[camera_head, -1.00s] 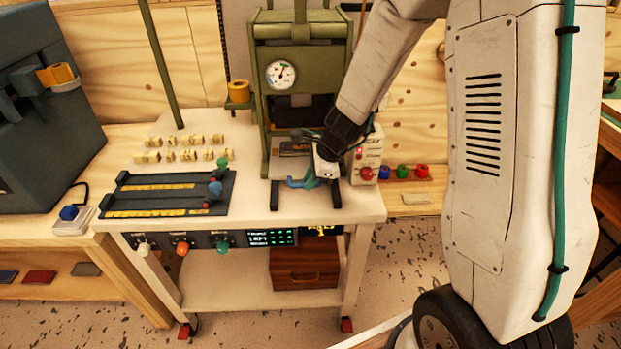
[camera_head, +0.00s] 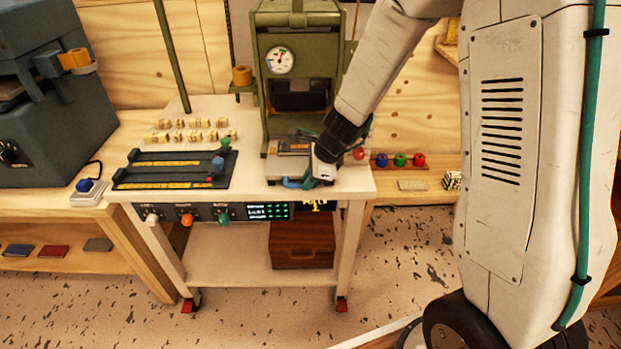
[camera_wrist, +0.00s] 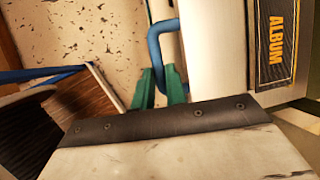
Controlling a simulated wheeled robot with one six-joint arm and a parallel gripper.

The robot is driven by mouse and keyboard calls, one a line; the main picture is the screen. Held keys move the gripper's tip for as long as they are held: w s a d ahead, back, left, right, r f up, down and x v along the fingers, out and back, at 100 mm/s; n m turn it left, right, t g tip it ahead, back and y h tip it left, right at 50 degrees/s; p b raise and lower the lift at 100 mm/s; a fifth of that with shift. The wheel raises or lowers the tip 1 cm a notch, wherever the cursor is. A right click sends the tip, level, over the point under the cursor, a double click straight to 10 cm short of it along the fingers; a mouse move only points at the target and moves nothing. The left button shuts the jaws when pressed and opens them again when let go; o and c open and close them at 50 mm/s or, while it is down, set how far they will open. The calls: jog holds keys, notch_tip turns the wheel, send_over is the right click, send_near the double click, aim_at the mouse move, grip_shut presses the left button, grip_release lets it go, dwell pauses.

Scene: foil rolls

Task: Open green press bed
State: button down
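The green press (camera_head: 304,18) with a round gauge stands at the back of the white cart. Its pale bed (camera_head: 280,169) is slid out toward the cart's front edge, and a dark block lettered ALBUM (camera_wrist: 276,40) lies on it. A blue U-shaped handle (camera_wrist: 154,42) is on the bed's front; it also shows in the head view (camera_head: 291,183). My gripper (camera_wrist: 160,84) has its green fingers on either side of the handle's bar, close together, and looks shut on it. In the head view my gripper (camera_head: 308,181) is partly hidden by my wrist.
A black slotted panel (camera_head: 135,183) with coloured knobs and several small yellow type blocks (camera_head: 190,130) lie left of the press. Red, green and blue knobs (camera_head: 400,159) stand to the right. A wooden box (camera_head: 302,245) sits on the cart's lower shelf. Floor in front is clear.

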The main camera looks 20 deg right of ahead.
jog(key=c, duration=1.5)
grip_release()
jog(key=shift+f, duration=0.1)
jog(key=shift+c, duration=0.2)
jog(key=shift+o, duration=0.5)
jog(key=shift+a, duration=0.15)
jog(key=v, duration=0.8)
